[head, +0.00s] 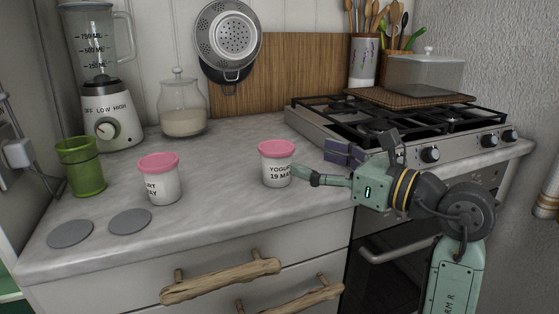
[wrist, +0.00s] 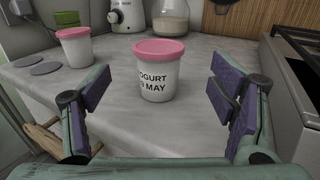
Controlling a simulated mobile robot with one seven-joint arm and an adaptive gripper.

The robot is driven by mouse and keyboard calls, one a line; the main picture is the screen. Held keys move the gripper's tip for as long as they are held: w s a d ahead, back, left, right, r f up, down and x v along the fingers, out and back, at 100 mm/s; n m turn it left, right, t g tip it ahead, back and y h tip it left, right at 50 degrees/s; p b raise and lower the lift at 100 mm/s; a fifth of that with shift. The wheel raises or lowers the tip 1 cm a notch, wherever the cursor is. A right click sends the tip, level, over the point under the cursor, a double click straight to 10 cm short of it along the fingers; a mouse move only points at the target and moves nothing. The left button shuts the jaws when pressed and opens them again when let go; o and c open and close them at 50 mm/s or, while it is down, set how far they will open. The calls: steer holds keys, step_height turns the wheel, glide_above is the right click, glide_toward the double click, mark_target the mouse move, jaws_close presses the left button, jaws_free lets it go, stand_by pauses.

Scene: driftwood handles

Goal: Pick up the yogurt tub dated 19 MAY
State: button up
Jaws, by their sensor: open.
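The yogurt tub marked 19 MAY (head: 278,165) is white with a pink lid and stands upright on the counter. It also shows in the wrist view (wrist: 158,74), ahead and between the fingers, with its first digit partly out of sight. A second pink-lidded tub (head: 160,180) stands to its left; its date is only partly visible, ending in "AY". It is also at the left of the wrist view (wrist: 76,48). My gripper (head: 325,166) is open and empty, just right of the 19 MAY tub. In the wrist view its purple-padded fingers (wrist: 160,100) are spread wide, short of the tub.
A green cup (head: 80,168), a blender (head: 107,85) and a glass jar (head: 183,108) stand at the left and back. Two grey discs (head: 130,221) lie at the front left. The stove (head: 400,125) is at the right. The counter between the tubs is clear.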

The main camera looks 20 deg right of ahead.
mark_target(276, 145)
steer(key=x, duration=0.4)
steer(key=shift+a+p, duration=0.25)
steer(key=shift+p, duration=0.05)
steer(key=shift+f+p+x, duration=0.1)
steer(key=shift+p+x, duration=0.3)
steer(key=shift+x, duration=1)
steer(key=shift+f+p+x, duration=0.15)
steer(key=shift+p+x, duration=0.2)
steer(key=shift+x, duration=1.1)
steer(key=shift+d, duration=0.15)
steer(key=shift+c, duration=0.5)
steer(key=c, duration=1.1)
